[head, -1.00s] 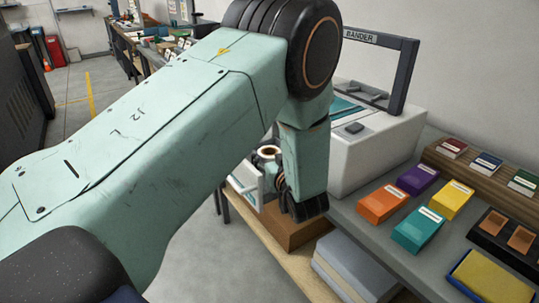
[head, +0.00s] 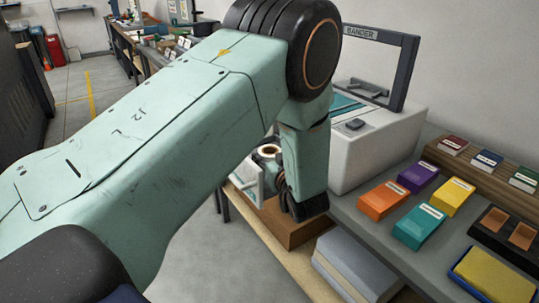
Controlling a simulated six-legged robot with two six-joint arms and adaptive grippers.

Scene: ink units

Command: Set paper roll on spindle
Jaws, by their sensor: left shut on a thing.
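My left gripper (head: 288,200) hangs down beside the white banding machine (head: 380,145), its dark fingers partly hidden by my own arm. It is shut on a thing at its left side. A round white end with a brown ring (head: 268,150), which looks like the paper roll, shows just left of the gripper's wrist. A pale upright plate (head: 248,180) stands beside it, partly covered by my forearm. I cannot make out the spindle, or whether the roll touches it. My right gripper is out of view.
A brown box (head: 290,228) is under the gripper on a wooden shelf. Grey stacked slabs (head: 355,265) lie to its right. The grey bench holds orange (head: 383,200), purple, teal and yellow blocks, a dark tray (head: 505,235) and a yellow pad (head: 495,275). Floor lies open at left.

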